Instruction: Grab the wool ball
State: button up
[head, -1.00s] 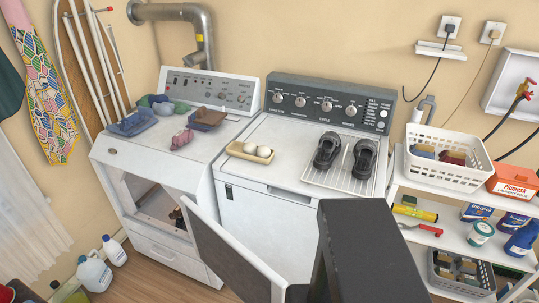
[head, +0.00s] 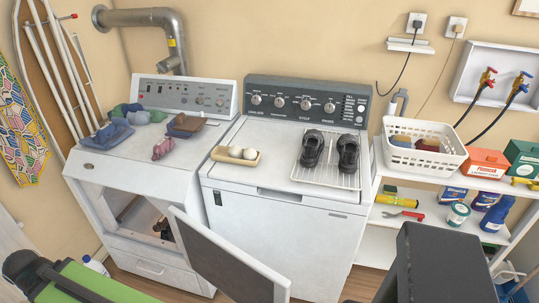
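Two off-white balls, which look like wool balls, lie side by side in a small tan tray (head: 224,158) on the top of the washer. The left ball (head: 235,152) and the right ball (head: 250,154) are both uncovered and close together. The washer (head: 285,225) stands in the middle of the head view. My gripper's fingers cannot be made out in this view. A dark block, probably part of my arm, covers the lower right, well away from the balls.
Dark shoes (head: 348,153) stand on a rack right of the tray. Folded cloths (head: 185,125) lie on the dryer (head: 95,163), whose door (head: 225,262) hangs open in front. A white basket (head: 455,160) is on the right shelf. A green and black object (head: 80,285) fills the lower left.

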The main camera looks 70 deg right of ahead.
aim_at(250, 154)
jog(key=z, duration=0.1)
jog(key=i, duration=1)
